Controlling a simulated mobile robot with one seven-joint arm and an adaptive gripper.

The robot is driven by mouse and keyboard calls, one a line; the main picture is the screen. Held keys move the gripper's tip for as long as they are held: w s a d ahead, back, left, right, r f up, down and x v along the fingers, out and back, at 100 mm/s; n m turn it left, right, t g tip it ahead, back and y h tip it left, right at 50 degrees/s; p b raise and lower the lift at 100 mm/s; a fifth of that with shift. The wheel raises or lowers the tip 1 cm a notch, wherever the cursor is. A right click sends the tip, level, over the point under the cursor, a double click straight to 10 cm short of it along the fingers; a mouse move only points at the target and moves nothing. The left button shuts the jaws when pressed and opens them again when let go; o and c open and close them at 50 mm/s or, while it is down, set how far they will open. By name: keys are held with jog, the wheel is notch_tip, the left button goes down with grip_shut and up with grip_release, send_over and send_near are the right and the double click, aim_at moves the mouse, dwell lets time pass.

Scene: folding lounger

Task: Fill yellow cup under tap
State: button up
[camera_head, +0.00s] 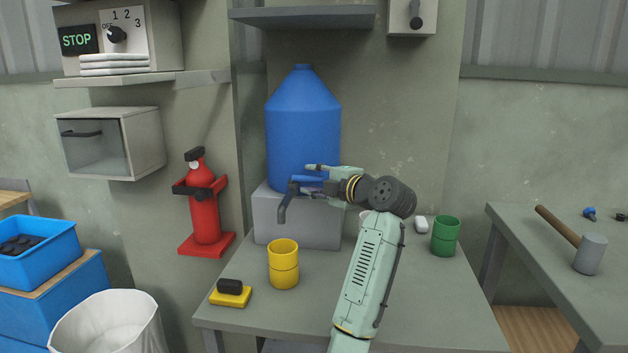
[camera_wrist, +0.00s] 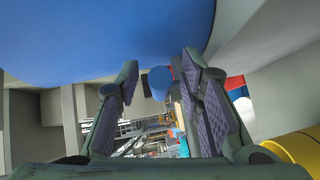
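The yellow cup (camera_head: 284,267) stands upright on the table, below the tap's spout in the head view. Its contents cannot be made out. A yellow curved surface (camera_wrist: 298,150), likely the cup, shows at the lower right of the wrist view. No water stream is visible. My gripper (camera_head: 312,179) is at the tap's lever, above and right of the cup. In the wrist view my gripper (camera_wrist: 158,76) has its fingers apart, with the round blue lever end (camera_wrist: 160,79) between the tips.
A big blue water container (camera_head: 303,130) stands on a grey block (camera_head: 310,222) behind the tap. A green cup (camera_head: 445,237) and white item (camera_head: 421,224) are at the right. The table front is clear.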

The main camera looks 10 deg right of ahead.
jog(key=v, duration=1.2)
jog(key=shift+a, duration=0.1)
jog(key=shift+c, duration=0.4)
dwell(0.5)
